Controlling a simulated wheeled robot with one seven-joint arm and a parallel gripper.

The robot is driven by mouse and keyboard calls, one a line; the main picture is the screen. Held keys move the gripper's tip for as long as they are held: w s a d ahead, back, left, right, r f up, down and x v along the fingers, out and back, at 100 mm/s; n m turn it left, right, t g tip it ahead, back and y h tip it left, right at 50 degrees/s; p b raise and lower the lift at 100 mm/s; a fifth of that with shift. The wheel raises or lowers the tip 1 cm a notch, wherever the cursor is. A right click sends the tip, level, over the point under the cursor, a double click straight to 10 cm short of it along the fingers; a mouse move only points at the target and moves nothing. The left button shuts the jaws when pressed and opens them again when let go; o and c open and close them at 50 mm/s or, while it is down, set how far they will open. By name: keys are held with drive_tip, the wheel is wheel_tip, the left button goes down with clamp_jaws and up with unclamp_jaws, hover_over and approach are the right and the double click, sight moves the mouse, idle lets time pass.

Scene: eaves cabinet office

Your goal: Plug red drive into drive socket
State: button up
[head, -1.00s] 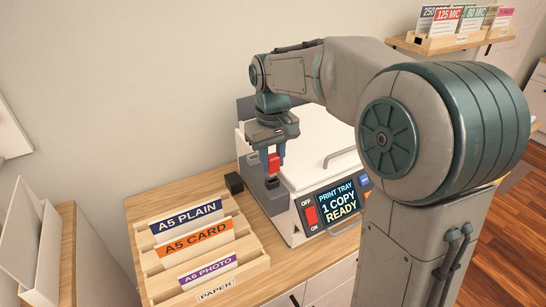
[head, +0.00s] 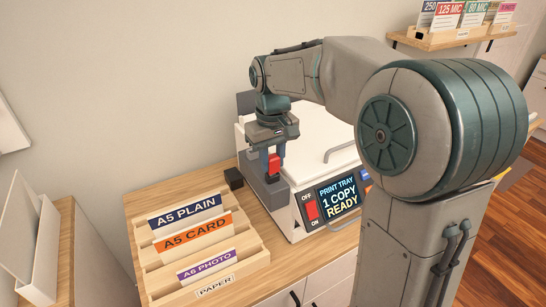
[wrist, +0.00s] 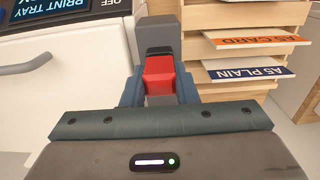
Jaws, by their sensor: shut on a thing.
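The red drive (head: 273,163) is upright between the fingers of my gripper (head: 271,167), which is shut on it. In the wrist view, the red drive (wrist: 158,74) shows between the two blue-grey fingers (wrist: 158,92). The drive socket looks to be the grey block (head: 271,190) at the left side of the white printer, directly below the drive; a grey block with a dark top also shows in the wrist view (wrist: 160,32). The drive's lower end is at or just over the socket's top. I cannot tell how far it is in.
The white printer (head: 310,150) with a lit screen (head: 338,199) stands right of the gripper. A wooden paper rack (head: 245,262) is in front, and a small black box (head: 233,179) is to the left. Bare desk (head: 160,193) lies behind the rack.

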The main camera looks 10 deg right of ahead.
sight(272, 156)
drive_tip(key=shift+f, duration=0.35)
drive_tip(key=o, duration=1)
drive_tip(key=shift+r, duration=0.1)
wheel_tip(272, 156, up, 14)
drive_tip(key=shift+f+p, duration=0.15)
drive_tip(key=shift+p, duration=0.3)
drive_tip(key=s+d+f+m+t, duration=0.1)
drive_tip(key=s+d+f, duration=0.1)
drive_tip(key=s+f, duration=0.3)
drive_tip(key=s+d+f+m+t, duration=0.1)
drive_tip(key=s+d+f+m, duration=0.1)
drive_tip(key=s+f, duration=0.3)
drive_tip(key=s+d+f+m, duration=0.1)
drive_tip(key=s+d+f, duration=0.3)
drive_tip(key=s, duration=0.5)
drive_tip(key=shift+s+d+f+m+t, duration=0.1)
drive_tip(key=shift+d+f+m+t, duration=0.1)
drive_tip(key=shift+f, duration=0.3)
drive_tip(key=shift+s+d+f+m+t, duration=0.1)
drive_tip(key=shift+f+m+t, duration=0.1)
drive_tip(key=shift+f, duration=0.3)
